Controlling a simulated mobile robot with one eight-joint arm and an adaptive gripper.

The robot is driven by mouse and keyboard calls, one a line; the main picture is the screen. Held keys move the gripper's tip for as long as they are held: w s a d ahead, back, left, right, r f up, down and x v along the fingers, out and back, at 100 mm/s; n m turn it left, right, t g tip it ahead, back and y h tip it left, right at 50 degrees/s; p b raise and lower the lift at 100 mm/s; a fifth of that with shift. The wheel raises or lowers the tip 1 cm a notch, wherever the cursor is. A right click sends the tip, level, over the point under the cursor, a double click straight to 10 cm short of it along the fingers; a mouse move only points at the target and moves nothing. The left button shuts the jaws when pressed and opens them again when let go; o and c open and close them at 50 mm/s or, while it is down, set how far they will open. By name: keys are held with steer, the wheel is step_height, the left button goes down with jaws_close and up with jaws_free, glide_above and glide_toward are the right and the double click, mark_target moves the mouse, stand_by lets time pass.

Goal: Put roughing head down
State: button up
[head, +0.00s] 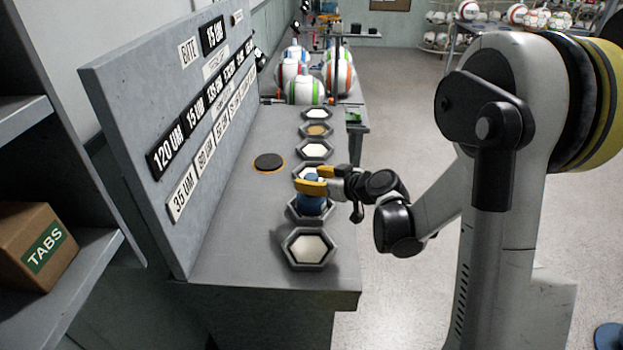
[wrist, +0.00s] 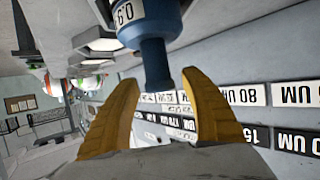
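The blue roughing head (head: 312,205) is upright at a hexagonal holder (head: 294,212), second from the near end of the row on the grey bench. I cannot tell whether it is fully seated. In the wrist view the roughing head (wrist: 150,22) shows a wide body marked "0.9" and a narrower stem. My gripper (head: 308,179) has its yellow fingers on both sides of the stem near its top. In the wrist view, the gripper (wrist: 160,80) shows gaps between fingers and stem, so it looks open around it.
The nearest hexagonal holder (head: 308,248) has a pale inside; several more run away along the bench (head: 235,235). A dark round disc (head: 268,162) lies left of the row. A grey label panel (head: 165,100) stands along the left. Balls (head: 305,90) sit at the far end.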

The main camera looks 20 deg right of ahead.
steer(key=shift+r+p, duration=0.3)
steer(key=p+v, duration=0.3)
steer(key=v, duration=0.9)
steer(key=s+a+r+m+g+h, duration=0.2)
steer(key=s+h, duration=0.1)
steer(key=s, duration=0.7)
steer(key=s+a+r+m+g+h, duration=0.2)
steer(key=s+a+m+h, duration=0.1)
steer(key=s, duration=0.7)
steer(key=shift+r+g, duration=0.4)
steer(key=shift+w+d, duration=0.1)
